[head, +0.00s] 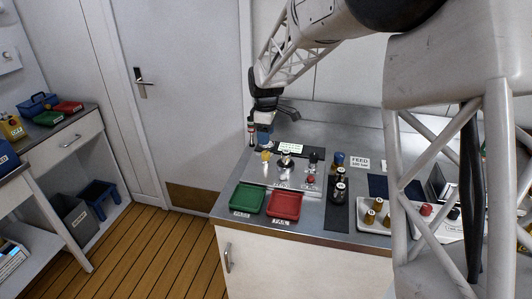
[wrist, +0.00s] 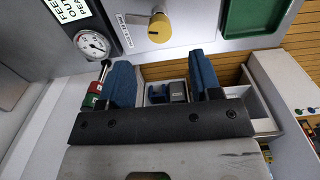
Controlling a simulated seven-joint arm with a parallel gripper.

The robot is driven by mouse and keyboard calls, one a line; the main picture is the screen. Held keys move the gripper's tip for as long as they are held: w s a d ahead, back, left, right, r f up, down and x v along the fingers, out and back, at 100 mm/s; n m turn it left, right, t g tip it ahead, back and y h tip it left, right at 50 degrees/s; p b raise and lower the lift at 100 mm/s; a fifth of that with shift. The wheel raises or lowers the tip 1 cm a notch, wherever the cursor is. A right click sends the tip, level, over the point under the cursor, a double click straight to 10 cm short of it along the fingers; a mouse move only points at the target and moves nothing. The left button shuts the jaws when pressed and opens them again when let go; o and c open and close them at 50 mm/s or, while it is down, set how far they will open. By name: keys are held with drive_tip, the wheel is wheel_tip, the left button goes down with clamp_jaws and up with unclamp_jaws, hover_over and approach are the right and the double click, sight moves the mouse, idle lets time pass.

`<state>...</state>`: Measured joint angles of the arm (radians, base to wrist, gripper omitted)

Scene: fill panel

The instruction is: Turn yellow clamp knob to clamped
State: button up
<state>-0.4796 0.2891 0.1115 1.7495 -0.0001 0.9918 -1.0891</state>
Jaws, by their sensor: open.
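The yellow clamp knob (wrist: 159,28) is at the top middle of the wrist view, on a light metal panel. In the head view the small yellow knob (head: 266,155) stands at the left rear of the panel on the bench. My gripper (wrist: 162,72) is open, with its two blue fingers apart and nothing between them. The knob shows beyond the fingertips and apart from them. In the head view my gripper (head: 259,137) hangs above the back left of the panel, close to the knob. The knob's clamp setting cannot be read.
A round gauge (wrist: 92,43) lies left of the knob in the wrist view. A green tray (head: 247,198) and a red tray (head: 284,204) sit in front of the panel. Dark bottles (head: 340,188) stand to its right. A white tray (head: 366,222) holds several small items.

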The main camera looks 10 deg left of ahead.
sight(266, 153)
idle(0.4)
drive_tip(key=shift+f, duration=3.9)
drive_tip(key=shift+c, duration=0.4)
drive_tip(key=c, duration=0.9)
drive_tip(key=shift+o, duration=0.2)
